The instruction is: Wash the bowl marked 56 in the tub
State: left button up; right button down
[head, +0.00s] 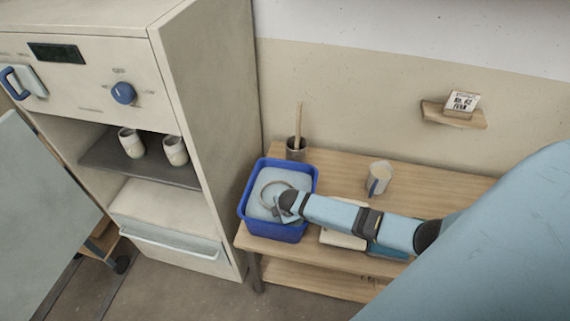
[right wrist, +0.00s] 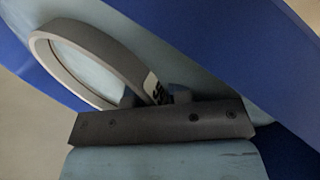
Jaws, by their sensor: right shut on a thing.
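The blue tub (head: 272,230) stands at the left end of the wooden table, filled with pale blue water. My left gripper is in neither view.
A blue-and-cream mug (head: 378,178) and a dark pot with a wooden stick (head: 296,149) stand on the table (head: 335,174). A pale folded cloth (head: 343,239) lies under my right arm. A cream cabinet with two cups (head: 175,151) stands at the left. A small wall shelf (head: 454,117) holds a card.

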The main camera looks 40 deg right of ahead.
jog(key=shift+a, duration=0.1)
jog(key=shift+d, duration=1.15)
jog(key=shift+a, duration=0.1)
jog(key=shift+a+p, duration=0.4)
jog(key=shift+a, duration=0.75)
jog(key=shift+d, duration=0.15)
